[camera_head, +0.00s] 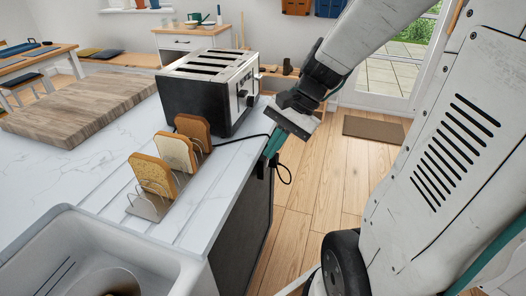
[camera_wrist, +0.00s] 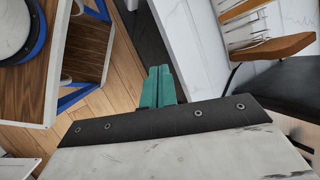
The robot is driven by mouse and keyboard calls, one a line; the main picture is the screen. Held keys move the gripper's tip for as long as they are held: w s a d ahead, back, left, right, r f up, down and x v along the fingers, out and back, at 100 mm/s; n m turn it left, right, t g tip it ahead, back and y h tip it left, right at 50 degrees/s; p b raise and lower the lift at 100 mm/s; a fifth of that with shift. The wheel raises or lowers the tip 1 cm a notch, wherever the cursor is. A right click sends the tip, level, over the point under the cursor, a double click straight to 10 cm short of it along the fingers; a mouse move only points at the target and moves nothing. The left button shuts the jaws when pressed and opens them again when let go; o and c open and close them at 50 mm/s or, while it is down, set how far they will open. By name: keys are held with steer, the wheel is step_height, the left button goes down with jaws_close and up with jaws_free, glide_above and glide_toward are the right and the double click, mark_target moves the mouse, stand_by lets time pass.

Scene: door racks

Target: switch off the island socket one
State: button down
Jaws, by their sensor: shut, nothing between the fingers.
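A small dark fitting (camera_head: 261,168), which looks like the island socket, sits on the dark side panel of the island just below the worktop edge. A black cord loops beside it. Its switch is too small to make out, and my gripper partly covers that area. My gripper (camera_head: 272,152) points down at the island's edge, close to the fitting; I cannot tell if it touches. In the wrist view its teal fingers (camera_wrist: 158,84) are together with nothing between them. The socket cannot be made out in the wrist view.
A black and steel toaster (camera_head: 208,88) stands on the white worktop (camera_head: 100,185) near my arm. A sink (camera_head: 70,245) is in front. Wooden floor (camera_head: 325,170) right of the island is clear.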

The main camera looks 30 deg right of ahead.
steer(key=w+d+f+m+t, duration=0.2)
steer(key=d+f+m+t, duration=0.1)
steer(key=d+f+m, duration=0.4)
steer(key=w+d+f+m+t, duration=0.3)
steer(key=d+f+m, duration=0.5)
steer(key=d, duration=0.5)
steer(key=shift+w+d+m+t, duration=0.2)
steer(key=shift+m+t, duration=0.2)
steer(key=shift+m, duration=0.3)
glide_toward(268, 165)
step_height(268, 165, down, 2)
steer(key=w+a, duration=0.2)
steer(key=shift+w+a+f, duration=0.1)
steer(key=shift+w+a, duration=0.1)
steer(key=shift+a, duration=0.1)
steer(key=shift+w+a, duration=0.2)
steer(key=shift+w, duration=0.15)
steer(key=shift+d, duration=0.1)
